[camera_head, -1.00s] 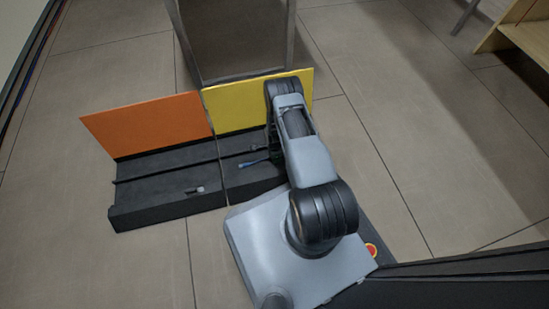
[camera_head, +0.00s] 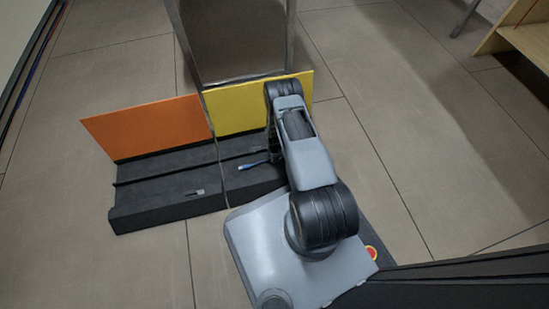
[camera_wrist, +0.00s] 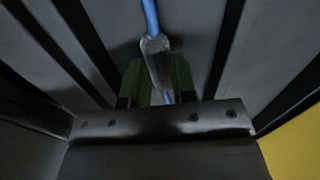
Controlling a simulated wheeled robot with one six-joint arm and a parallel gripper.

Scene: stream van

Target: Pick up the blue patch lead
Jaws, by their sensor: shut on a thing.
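The blue patch lead (camera_head: 252,164) shows as a short blue piece over the black tray in front of the yellow panel. In the wrist view the lead (camera_wrist: 151,17) runs down from the top edge, with a clear grey sleeve (camera_wrist: 156,58) on it, between the green fingers of my gripper (camera_wrist: 158,82). My gripper is shut on the lead. In the head view my arm hides most of the gripper and the rest of the lead.
An orange panel (camera_head: 150,128) stands behind the left black tray (camera_head: 150,206), which holds a small grey piece (camera_head: 195,192). The yellow panel (camera_head: 240,106) backs the right tray. A metal-framed stand (camera_head: 235,40) is behind. Open tiled floor lies to the right.

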